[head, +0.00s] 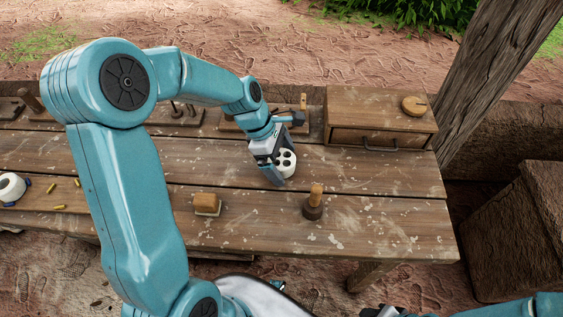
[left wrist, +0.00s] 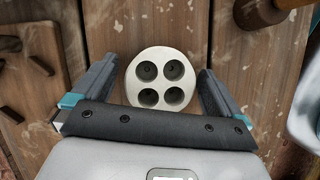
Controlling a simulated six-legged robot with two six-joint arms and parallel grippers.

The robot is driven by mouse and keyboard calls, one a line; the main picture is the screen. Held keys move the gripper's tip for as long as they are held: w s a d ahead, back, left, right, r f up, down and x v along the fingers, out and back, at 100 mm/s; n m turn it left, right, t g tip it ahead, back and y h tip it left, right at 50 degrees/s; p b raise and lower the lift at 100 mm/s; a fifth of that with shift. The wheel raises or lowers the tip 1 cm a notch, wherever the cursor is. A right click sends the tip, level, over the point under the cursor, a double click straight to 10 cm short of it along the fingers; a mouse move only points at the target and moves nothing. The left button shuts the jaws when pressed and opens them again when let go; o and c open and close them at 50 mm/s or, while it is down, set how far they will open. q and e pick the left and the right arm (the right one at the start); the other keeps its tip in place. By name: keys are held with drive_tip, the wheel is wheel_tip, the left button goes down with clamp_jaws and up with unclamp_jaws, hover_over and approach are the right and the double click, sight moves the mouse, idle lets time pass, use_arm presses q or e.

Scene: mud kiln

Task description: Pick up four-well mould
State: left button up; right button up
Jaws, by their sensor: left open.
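The four-well mould (head: 286,163) is a white round block with four dark holes in its top, standing on the wooden table. In the left wrist view the mould (left wrist: 160,78) sits between the two fingers of my left gripper (left wrist: 158,85). The gripper is open, with a gap showing on each side of the mould. In the head view my left gripper (head: 279,162) is down at the mould and hides part of its left side. My right gripper (head: 385,312) is only partly in view at the bottom edge, and its jaws cannot be made out.
A wooden drawer box (head: 345,120) with a round lid-like piece (head: 414,105) stands behind to the right. A wooden-handled tool (head: 314,203) and a block-shaped stamp (head: 206,204) stand nearer the front. A white roll (head: 12,187) lies far left. The table's right front is clear.

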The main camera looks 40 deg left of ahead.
use_arm(q)
drive_tip(key=shift+s+r, duration=0.1)
drive_tip(key=c, duration=1.2)
drive_tip(key=shift+r, duration=0.1)
